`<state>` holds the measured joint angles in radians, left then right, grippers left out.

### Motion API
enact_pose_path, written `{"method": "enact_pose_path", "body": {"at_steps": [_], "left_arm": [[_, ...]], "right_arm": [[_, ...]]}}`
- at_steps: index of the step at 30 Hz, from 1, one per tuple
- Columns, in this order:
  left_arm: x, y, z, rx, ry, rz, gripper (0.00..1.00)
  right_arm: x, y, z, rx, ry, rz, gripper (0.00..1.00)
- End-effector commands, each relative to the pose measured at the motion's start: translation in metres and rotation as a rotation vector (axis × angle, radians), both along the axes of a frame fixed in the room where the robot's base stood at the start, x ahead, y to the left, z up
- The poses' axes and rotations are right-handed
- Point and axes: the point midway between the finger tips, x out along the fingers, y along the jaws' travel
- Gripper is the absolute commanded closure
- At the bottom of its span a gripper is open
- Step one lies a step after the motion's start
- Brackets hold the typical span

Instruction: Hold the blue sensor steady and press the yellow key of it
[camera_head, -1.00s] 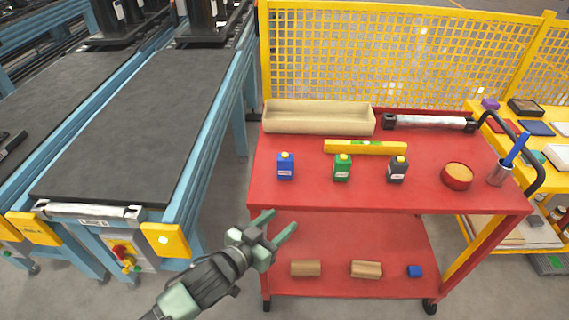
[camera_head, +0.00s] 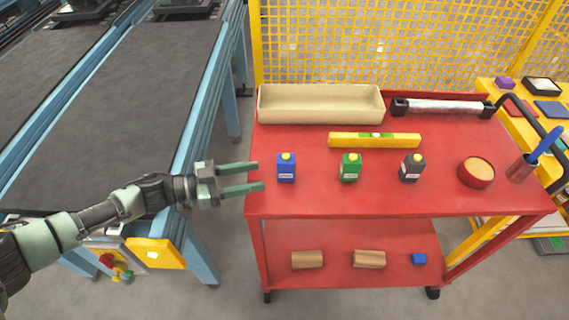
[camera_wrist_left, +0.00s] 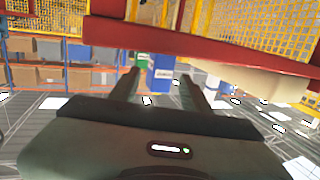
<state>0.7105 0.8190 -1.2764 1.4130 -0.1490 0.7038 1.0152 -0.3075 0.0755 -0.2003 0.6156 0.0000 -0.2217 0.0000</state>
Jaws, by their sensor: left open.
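The blue sensor (camera_head: 286,172) stands upright at the left end of the red cart's top, with its yellow key (camera_head: 286,156) on top. My left gripper (camera_head: 260,176) is open and empty just left of it, fingers pointing right toward it, with a small gap between. In the left wrist view the blue sensor (camera_wrist_left: 162,75) shows ahead, between the two fingers in the picture. My right gripper is not in view.
A green sensor (camera_head: 350,169) and a dark grey one (camera_head: 411,169) stand to the right on the red cart (camera_head: 320,200). Behind are a yellow level (camera_head: 350,140) and a beige tray (camera_head: 320,115). A red bowl (camera_head: 476,184) is at right. A conveyor (camera_head: 120,110) lies left.

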Motion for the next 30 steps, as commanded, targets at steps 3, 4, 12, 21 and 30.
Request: {"method": "enact_pose_path", "body": {"at_steps": [3, 4, 12, 21, 30], "left_arm": [[0.006, -0.019, -0.003, -0.002, -0.004, -0.001, 0.53], [0.007, -0.023, -0.003, -0.002, -0.004, -0.001, 0.53], [0.018, -0.058, -0.005, -0.002, -0.002, 0.000, 0.53], [0.024, -0.076, -0.007, 0.000, -0.002, 0.001, 0.53], [0.024, -0.077, -0.007, 0.000, -0.002, 0.002, 0.55]], "right_arm": [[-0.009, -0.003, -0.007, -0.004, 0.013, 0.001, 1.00], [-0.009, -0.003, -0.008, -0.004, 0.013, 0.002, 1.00], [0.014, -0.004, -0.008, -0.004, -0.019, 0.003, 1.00], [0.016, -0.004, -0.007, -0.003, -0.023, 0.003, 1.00], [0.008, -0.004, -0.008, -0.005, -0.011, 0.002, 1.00]]}}
